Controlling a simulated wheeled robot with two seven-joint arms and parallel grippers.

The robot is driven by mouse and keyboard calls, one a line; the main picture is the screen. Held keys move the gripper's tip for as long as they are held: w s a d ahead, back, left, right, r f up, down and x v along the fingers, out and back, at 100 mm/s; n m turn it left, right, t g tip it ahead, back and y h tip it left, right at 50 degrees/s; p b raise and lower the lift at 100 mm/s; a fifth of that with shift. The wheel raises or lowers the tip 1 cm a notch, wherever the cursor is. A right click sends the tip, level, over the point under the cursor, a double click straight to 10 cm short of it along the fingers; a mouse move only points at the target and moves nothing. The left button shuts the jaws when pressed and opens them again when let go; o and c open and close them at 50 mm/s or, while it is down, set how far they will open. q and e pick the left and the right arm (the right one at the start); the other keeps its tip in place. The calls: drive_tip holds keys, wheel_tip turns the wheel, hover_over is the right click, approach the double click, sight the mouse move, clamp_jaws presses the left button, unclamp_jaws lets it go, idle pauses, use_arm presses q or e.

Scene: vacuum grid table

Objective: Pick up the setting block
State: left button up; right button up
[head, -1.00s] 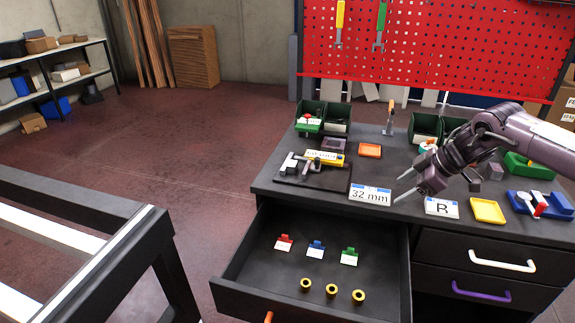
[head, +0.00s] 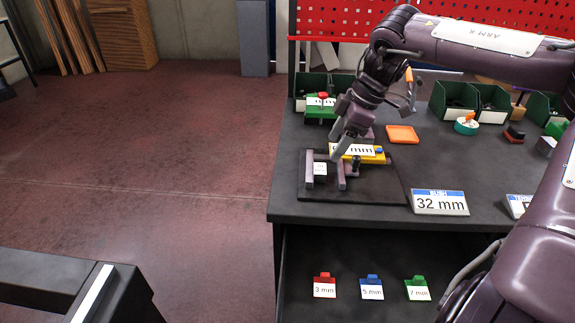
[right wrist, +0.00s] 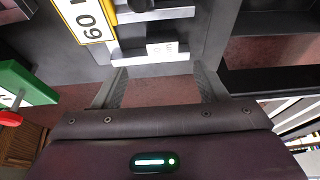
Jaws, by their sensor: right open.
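No block is readably marked as the setting block. A dark grey fixture on a black board (head: 375,190) carries a small white-labelled piece (head: 319,169) at its left end; in the right wrist view the white label (right wrist: 161,49) sits on a pale bar. A yellow block (head: 372,159) with a "60 mm" label lies behind the fixture; it also shows in the right wrist view (right wrist: 78,22). My right gripper (head: 340,148) is open above the fixture's left part. In the right wrist view its fingers (right wrist: 160,80) are apart, with the pale bar just beyond their tips. My left gripper is out of view.
A 32 mm sign (head: 440,202) stands right of the board, an orange tray (head: 402,135) behind it. Green bins (head: 453,98) line the back. A green-and-red item (head: 321,106) stands behind the fixture. Below, the open drawer holds 3, 5 and 7 mm tags (head: 372,287).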

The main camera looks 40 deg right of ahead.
sight(322, 168)
drive_tip(key=shift+s+a+f, duration=0.15)
drive_tip(key=shift+a+f, duration=0.05)
drive_tip(key=shift+f, duration=0.35)
drive_tip(key=shift+s+a+f, duration=0.1)
drive_tip(key=shift+a+f, duration=0.1)
drive_tip(key=shift+f, duration=0.3)
drive_tip(key=x, duration=0.5)
drive_tip(key=shift+w+d+f, duration=0.1)
drive_tip(key=shift+w+f, duration=0.05)
drive_tip(key=shift+w, duration=0.05)
drive_tip(key=c, duration=1.3)
